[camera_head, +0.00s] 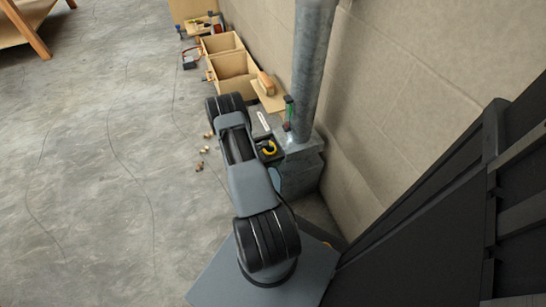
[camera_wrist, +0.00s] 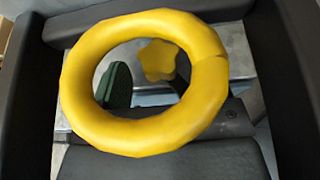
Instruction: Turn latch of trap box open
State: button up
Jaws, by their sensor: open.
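A grey metal box (camera_head: 303,165) stands at the foot of the pipe by the wall. A thick yellow ring (camera_wrist: 77,80) fills the middle of the wrist view; it also shows small in the head view (camera_head: 272,151), beside the box. A lobed yellow knob (camera_wrist: 157,60) shows through the ring. I cannot tell which yellow part is the latch. My gripper (camera_wrist: 155,98) is open, its dark jaws at the left and right picture edges, with the ring between them and gaps on both sides. In the head view my gripper (camera_head: 267,149) is small, dark and partly hidden by my arm.
A grey pipe (camera_head: 313,60) rises from the box along the beige wall (camera_head: 400,90). Open cardboard boxes (camera_head: 235,65) and a wooden-handled float (camera_head: 266,86) lie behind.

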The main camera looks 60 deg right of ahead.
jog(key=shift+c, duration=0.2)
jog(key=c, duration=0.9)
jog(key=shift+o, duration=0.2)
jog(key=shift+s+a+f+n+t+h+p, duration=0.1)
jog(key=shift+a+n+t+h+p, duration=0.2)
jog(key=shift+n+t, duration=0.4)
jog(key=shift+s+d+n+t+h+p, duration=0.1)
jog(key=shift+n+t+h, duration=0.3)
jog(key=shift+n+t, duration=0.25)
dwell(0.4)
dwell(0.9)
jog(key=o, duration=0.7)
jog(key=shift+w+a, duration=0.1)
jog(key=shift+o, duration=1)
jog(key=p+v, duration=0.4)
jog(key=v, duration=0.9)
jog(key=shift+a+r, duration=0.2)
jog(key=shift+w, duration=0.15)
